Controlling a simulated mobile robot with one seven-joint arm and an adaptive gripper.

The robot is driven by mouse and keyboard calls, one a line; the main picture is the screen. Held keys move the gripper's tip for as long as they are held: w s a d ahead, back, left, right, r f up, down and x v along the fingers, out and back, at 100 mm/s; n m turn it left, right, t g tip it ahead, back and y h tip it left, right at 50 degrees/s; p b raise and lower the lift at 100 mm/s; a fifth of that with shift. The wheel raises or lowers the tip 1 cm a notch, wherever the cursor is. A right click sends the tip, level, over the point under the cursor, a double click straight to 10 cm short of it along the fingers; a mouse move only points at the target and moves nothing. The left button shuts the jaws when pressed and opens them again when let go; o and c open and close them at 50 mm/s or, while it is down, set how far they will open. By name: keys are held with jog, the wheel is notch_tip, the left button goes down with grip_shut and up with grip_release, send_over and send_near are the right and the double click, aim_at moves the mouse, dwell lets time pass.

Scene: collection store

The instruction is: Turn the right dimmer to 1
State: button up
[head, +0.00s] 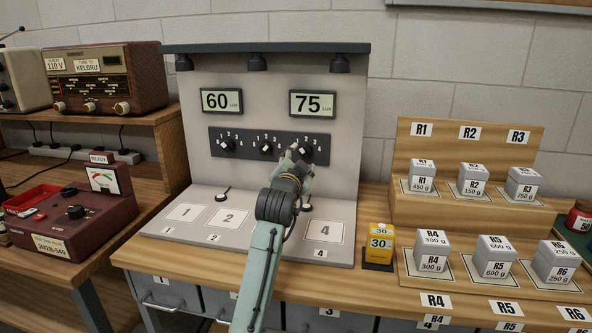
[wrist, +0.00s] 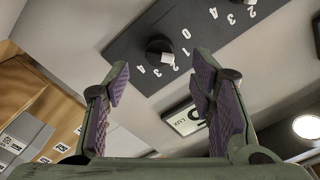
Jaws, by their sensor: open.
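The right dimmer (head: 306,148) is a black knob with a white pointer on the dark strip of the grey panel, partly behind my gripper. In the wrist view the right dimmer (wrist: 158,50) is ringed by numerals 0 to 4. Its white pointer faces the 1–2 side; I cannot tell the exact setting. My gripper (head: 298,155) is in front of it. In the wrist view my gripper (wrist: 162,75) is open and empty, its purple-padded fingers on either side of the view of the knob, which appears just beyond the tips. No contact shows.
The left dimmer (head: 226,145) and middle dimmer (head: 266,147) share the strip. Above are displays reading 60 (head: 221,100) and 75 (head: 313,103) lux. A yellow block (head: 380,243) stands right of the panel base, beside a wooden rack (head: 405,187) of grey boxes. A radio (head: 105,80) stands left.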

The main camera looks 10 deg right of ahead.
jog(key=v, duration=0.6)
jog(key=shift+s, duration=0.4)
jog(key=shift+a, duration=0.1)
